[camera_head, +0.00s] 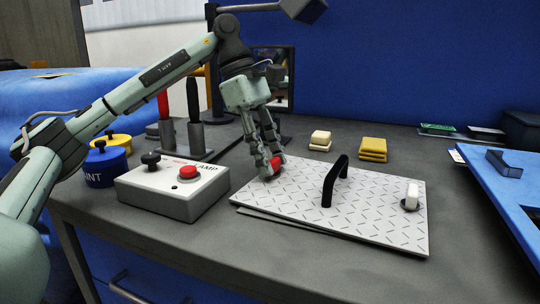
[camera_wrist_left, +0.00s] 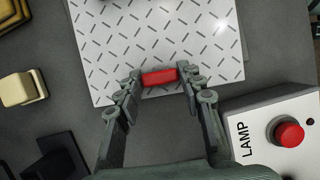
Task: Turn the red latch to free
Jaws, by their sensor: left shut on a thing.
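The red latch (camera_head: 276,163) is a small red bar on the left back corner of a white metal plate (camera_head: 310,220) with a dash pattern. It also shows in the left wrist view (camera_wrist_left: 160,77), lying crosswise between the fingertips. My left gripper (camera_head: 269,167) points down and is shut on the latch; in the wrist view its fingers (camera_wrist_left: 160,84) touch both ends of the bar. A black arched handle (camera_head: 336,180) stands on the plate, and a white latch (camera_head: 412,196) sits at its right end. My right gripper does not show.
A white LAMP box (camera_head: 174,188) with a red button (camera_head: 188,172) stands close left of the plate. A blue tray (camera_head: 500,190) is at right.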

